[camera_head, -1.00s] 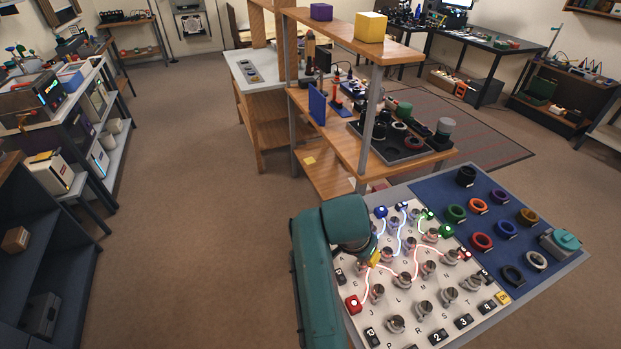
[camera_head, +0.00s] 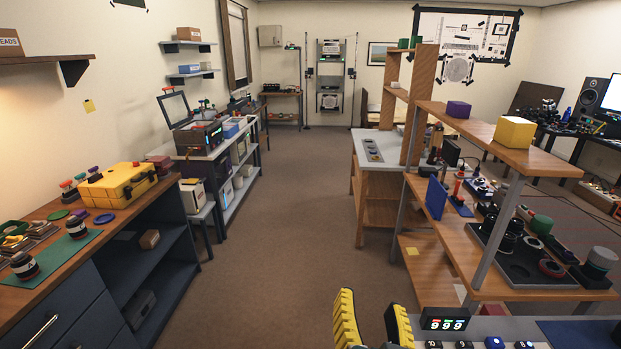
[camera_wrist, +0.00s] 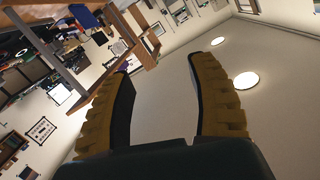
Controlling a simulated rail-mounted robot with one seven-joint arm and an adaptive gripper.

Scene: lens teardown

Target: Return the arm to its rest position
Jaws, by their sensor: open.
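My gripper (camera_head: 372,318) shows at the bottom middle of the head view, its two yellow ribbed fingers pointing up and apart. It is empty. In the wrist view my gripper (camera_wrist: 160,75) is spread open with only the ceiling and the tilted room between its fingers. The rest of my arm is out of the head view. The gripper stands just left of the near worktable (camera_head: 550,328), of which only the far edge shows.
A small box with lit digits (camera_head: 445,319) stands on that worktable, close to the right finger. A wooden shelf unit (camera_head: 465,264) rises behind it. A workbench with a yellow case (camera_head: 118,186) stands at left. The brown floor (camera_head: 290,230) between is clear.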

